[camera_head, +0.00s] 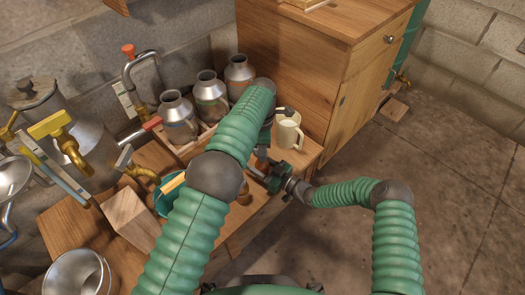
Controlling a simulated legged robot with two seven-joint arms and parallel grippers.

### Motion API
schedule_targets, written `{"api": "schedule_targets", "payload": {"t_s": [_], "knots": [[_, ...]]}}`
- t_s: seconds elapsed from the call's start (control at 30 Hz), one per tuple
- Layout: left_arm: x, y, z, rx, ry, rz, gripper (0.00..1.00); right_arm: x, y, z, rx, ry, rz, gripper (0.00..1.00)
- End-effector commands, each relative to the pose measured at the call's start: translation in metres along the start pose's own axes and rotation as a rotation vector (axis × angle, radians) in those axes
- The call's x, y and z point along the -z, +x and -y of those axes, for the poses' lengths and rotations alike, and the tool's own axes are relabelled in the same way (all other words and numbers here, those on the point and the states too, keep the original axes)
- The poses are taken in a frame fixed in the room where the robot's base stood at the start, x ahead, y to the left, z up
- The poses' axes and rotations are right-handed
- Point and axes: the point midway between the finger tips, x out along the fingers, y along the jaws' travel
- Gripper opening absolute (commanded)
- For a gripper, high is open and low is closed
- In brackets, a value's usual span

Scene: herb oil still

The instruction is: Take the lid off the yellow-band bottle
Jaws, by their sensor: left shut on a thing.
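Three grey metal bottles stand in a wooden rack (190,146): a left one (177,112), a middle one (210,92) and a right one (239,74). Their bands are small and partly hidden, so I cannot tell which is yellow. My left arm crosses the middle of the view and bends down past the rack. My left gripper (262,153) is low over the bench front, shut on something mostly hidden. My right gripper (264,172) comes in from the right close beside it; its fingertips are too small to read. I cannot make out a lid.
A metal still (85,140) with brass taps, a wooden block (132,218), a teal bowl (163,203) and a metal bucket (75,272) crowd the left.

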Motion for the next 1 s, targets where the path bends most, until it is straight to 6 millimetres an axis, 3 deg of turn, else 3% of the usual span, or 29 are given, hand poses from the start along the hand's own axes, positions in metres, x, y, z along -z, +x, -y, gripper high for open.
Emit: {"api": "schedule_targets", "payload": {"t_s": [0.43,0.7,0.9,0.93,1.0], "knots": [[0.000,-0.006,0.000,0.000,0.000,0.000,0.00,0.000,0.000,-0.001,-0.001,0.001,0.001,0.00],[0.000,-0.041,0.000,0.000,0.001,0.000,0.00,-0.001,0.000,-0.001,-0.001,0.000,0.001,0.00],[0.000,-0.043,0.000,0.002,0.000,-0.001,0.00,0.000,0.000,-0.001,-0.001,0.000,0.001,0.00],[0.000,-0.043,0.000,0.002,0.000,-0.001,0.00,0.000,0.000,-0.001,-0.001,0.000,0.001,0.48],[0.000,-0.043,0.000,0.001,0.000,-0.001,0.00,0.000,0.000,-0.001,-0.001,0.000,0.001,0.57]]}}
